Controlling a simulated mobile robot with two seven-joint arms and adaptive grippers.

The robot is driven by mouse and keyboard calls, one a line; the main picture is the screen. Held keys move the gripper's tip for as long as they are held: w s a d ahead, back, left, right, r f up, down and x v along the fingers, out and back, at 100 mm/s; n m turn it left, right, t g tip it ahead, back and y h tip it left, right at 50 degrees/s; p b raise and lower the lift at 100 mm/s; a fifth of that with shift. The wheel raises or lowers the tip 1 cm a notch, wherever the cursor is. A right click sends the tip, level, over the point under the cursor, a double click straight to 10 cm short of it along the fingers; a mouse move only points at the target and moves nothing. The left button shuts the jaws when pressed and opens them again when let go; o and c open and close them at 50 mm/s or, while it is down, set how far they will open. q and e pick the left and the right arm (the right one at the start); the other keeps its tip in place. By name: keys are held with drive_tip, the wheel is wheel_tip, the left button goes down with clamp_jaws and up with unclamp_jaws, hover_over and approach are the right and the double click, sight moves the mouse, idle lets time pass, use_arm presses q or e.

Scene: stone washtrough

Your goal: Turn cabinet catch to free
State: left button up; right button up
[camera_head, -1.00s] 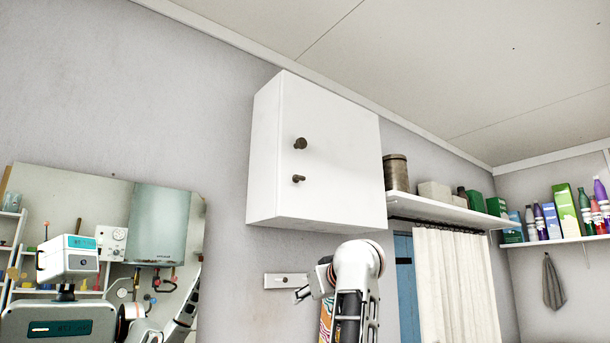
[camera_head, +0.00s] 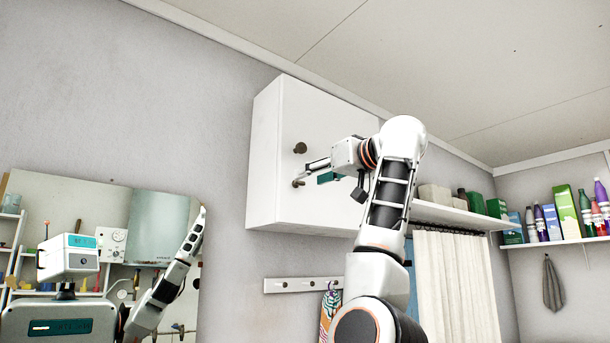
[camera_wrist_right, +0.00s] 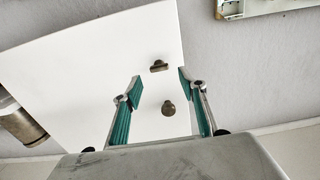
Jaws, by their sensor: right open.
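The white wall cabinet (camera_head: 276,205) has a round dark brass knob (camera_head: 299,148) on its closed door. Below the knob sits the small brown catch (camera_head: 298,184), partly hidden by my gripper. My right gripper (camera_head: 308,173) has its fingertips close to the catch. In the right wrist view, the right gripper (camera_wrist_right: 161,83) is open and empty. There the catch (camera_wrist_right: 159,66) shows as a short bar lying roughly crosswise, just beyond the gap between the fingertips. The knob (camera_wrist_right: 168,108) appears between the fingers; I cannot tell any contact. My left gripper is not in view.
A mirror (camera_head: 80,195) at left reflects my body. A hook rail (camera_head: 303,284) is on the wall below the cabinet. A shelf (camera_head: 450,215) with boxes stands right of the cabinet, above a white curtain (camera_head: 455,280). My right arm covers the cabinet's right side.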

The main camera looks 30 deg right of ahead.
drive_tip(key=w+p, duration=0.1)
drive_tip(key=w, duration=0.2)
drive_tip(key=shift+w+a, duration=0.1)
drive_tip(key=shift+w, duration=0.4)
drive_tip(key=shift+c, duration=1.1)
drive_tip(key=c, duration=0.9)
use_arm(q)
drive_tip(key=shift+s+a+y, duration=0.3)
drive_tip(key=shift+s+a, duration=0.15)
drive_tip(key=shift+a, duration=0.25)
